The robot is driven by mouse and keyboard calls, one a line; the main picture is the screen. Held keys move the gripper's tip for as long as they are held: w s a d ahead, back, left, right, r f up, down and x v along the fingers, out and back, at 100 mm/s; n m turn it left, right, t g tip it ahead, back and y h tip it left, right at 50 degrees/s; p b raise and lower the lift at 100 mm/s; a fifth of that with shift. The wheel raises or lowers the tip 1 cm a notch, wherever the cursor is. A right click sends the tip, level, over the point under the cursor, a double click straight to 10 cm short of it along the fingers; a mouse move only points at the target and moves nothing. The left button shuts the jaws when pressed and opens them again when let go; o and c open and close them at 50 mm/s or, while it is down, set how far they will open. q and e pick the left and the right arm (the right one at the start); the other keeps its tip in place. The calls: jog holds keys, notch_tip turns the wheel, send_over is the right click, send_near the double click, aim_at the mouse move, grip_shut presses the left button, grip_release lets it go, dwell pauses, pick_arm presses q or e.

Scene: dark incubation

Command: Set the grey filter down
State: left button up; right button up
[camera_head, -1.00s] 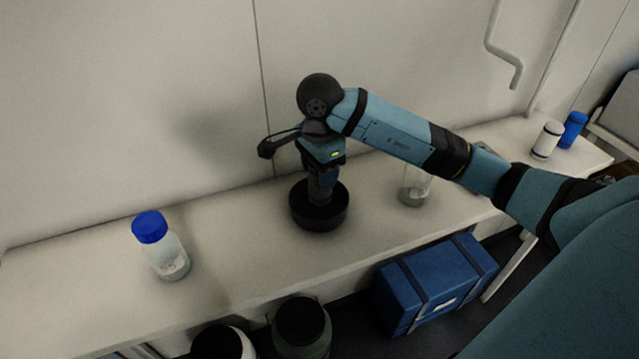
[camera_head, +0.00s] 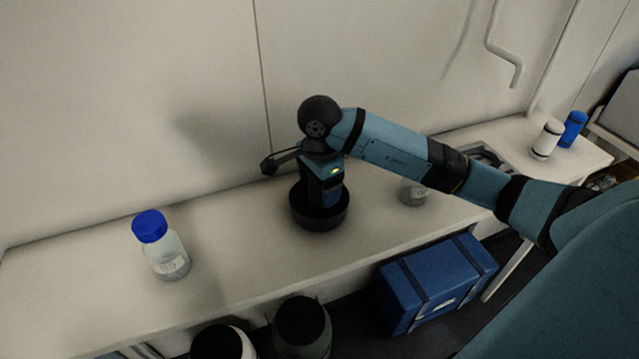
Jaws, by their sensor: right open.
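My right gripper (camera_head: 322,196) points straight down into a dark, round, shallow dish (camera_head: 319,221) on the bench. Its fingertips are low inside the dish's rim and mostly hidden by the wrist and the rim. The gripper is open. I cannot make out a grey filter; anything between or under the fingers is hidden in the dark dish. My left gripper is not in view.
A blue-capped bottle (camera_head: 165,252) stands left on the bench (camera_head: 240,235). A clear glass vessel (camera_head: 411,193) is partly behind my forearm. A white bottle (camera_head: 547,140) and a blue one (camera_head: 573,130) stand far right. A blue case (camera_head: 425,288) is below.

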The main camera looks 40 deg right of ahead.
notch_tip(320, 180, up, 12)
jog(key=shift+r, duration=0.15)
dwell(0.4)
dwell(0.5)
